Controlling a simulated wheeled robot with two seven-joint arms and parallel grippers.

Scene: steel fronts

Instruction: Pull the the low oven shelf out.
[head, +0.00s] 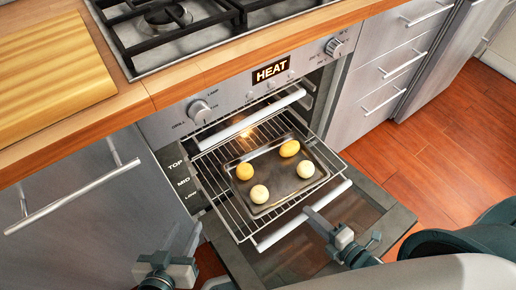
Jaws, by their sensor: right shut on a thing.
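The oven's door (354,214) is folded down. A wire shelf (226,207) sticks out of the oven over the door, with a pale bar (274,234) along its front. It carries a dark metal tray (286,188) with two yellow and two pale round pieces. My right gripper (311,214) is shut on the front bar, right of its middle. My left gripper (182,238) looks open and empty, left of the shelf's front. Labels TOP, MID and LOW (190,196) stand at the oven's left side; which level the shelf sits on is hard to tell.
A second pale bar (249,119) lies higher, near the oven's mouth. The control panel (270,74) reads HEAT. A wooden counter (158,88) with a hob (172,18) is above. Drawers (390,75) stand right, and the wooden floor (450,120) there is clear.

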